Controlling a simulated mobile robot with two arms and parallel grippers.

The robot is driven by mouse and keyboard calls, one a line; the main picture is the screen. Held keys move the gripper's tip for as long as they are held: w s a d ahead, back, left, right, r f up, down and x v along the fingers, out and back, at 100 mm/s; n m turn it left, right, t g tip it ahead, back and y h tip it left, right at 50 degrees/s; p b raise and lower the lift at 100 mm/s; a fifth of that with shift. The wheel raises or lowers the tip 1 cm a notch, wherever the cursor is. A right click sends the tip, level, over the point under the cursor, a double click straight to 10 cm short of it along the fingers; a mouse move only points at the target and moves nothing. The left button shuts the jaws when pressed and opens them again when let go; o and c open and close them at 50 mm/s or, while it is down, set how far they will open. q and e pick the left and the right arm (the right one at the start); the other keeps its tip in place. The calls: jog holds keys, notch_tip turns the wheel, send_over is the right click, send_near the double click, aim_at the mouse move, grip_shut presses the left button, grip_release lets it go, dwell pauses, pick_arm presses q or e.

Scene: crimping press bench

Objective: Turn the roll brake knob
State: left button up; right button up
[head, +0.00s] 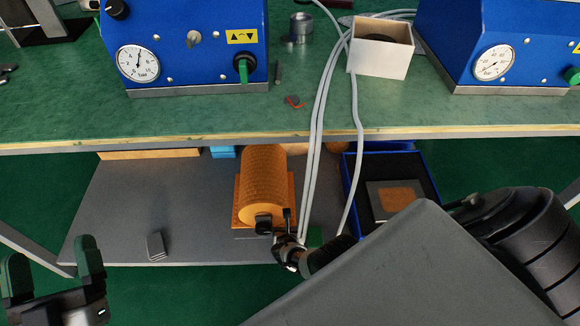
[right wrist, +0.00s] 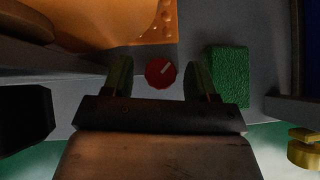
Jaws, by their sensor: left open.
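The roll brake knob (right wrist: 160,72) is a round red knob with a white pointer line, below the orange roll stand (right wrist: 160,25) in the right wrist view. My right gripper (right wrist: 159,66) is open, with one finger on each side of the knob and a narrow gap showing on both sides. I cannot tell how deep the fingers reach. In the head view the orange roll (head: 264,178) lies on the lower shelf, and the knob is hidden there. My left gripper (head: 52,270) is open and empty at the lower left, away from the roll.
A green block (right wrist: 229,76) lies right of the knob. A blue bin (head: 420,165) stands right of the roll on the shelf (head: 120,215). Grey cables (head: 318,120) hang down near my right gripper. The bench edge (head: 200,143) overhangs the shelf. A small grey piece (head: 156,245) lies left.

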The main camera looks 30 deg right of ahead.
jog(key=shift+s+a+r, duration=0.1)
jog(key=shift+r, duration=0.15)
jog(key=p+v, duration=0.2)
jog(key=shift+s+r+p, duration=0.1)
jog(key=shift+r+p, duration=0.05)
jog(key=shift+p, duration=0.2)
pick_arm(q)
notch_tip(320, 180, down, 11)
jog(key=s+a+g+y+p, duration=0.2)
jog(key=a+g+y, duration=0.15)
jog(key=g, duration=0.75)
pick_arm(e)
jog(key=shift+v, duration=0.95)
pick_arm(q)
jog(key=s+a+f+g+y+p, duration=0.1)
jog(key=s+g+p, duration=0.1)
jog(key=s+g, duration=0.2)
jog(key=s+a+f+n+g+y+p, duration=0.1)
jog(key=s+a+f+g+p, duration=0.1)
jog(key=s+g, duration=0.2)
jog(key=shift+s+f+p, duration=0.2)
jog(key=shift+s+p, duration=0.1)
jog(key=shift+s, duration=0.65)
pick_arm(e)
jog(key=v, duration=0.6)
pick_arm(q)
jog(key=shift+y, duration=0.25)
pick_arm(e)
jog(key=shift+s+a, duration=0.1)
